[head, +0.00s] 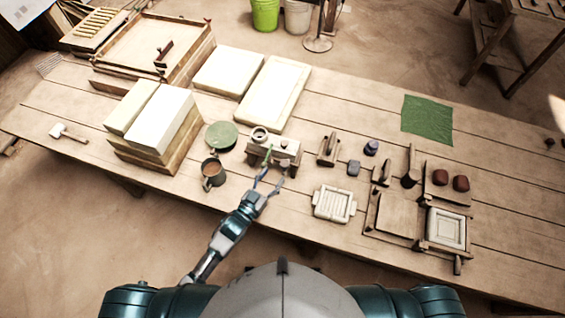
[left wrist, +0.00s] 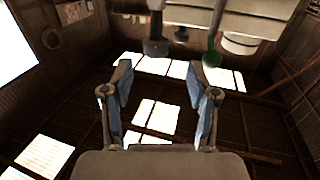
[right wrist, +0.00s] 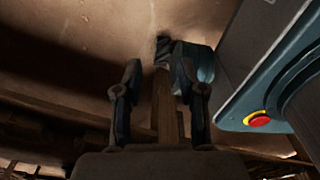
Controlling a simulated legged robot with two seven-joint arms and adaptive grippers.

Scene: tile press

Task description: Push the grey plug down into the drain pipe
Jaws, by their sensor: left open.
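A small wooden stand (head: 262,152) holds a round pot (head: 259,134) and several small pale and grey pieces. A small grey piece (head: 284,163) at its front may be the plug; I cannot tell for sure. I cannot make out the drain pipe with certainty. My left gripper (head: 270,183) is open and empty, just in front of the stand. In the left wrist view its fingers (left wrist: 160,95) are apart, below a dark cylinder (left wrist: 155,47) and a green-handled piece (left wrist: 212,52). My right gripper (right wrist: 158,95) is open, outside the head view.
Stacked pale slabs (head: 160,117) stand at the left. A wooden post (right wrist: 164,105) shows behind my right fingers.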

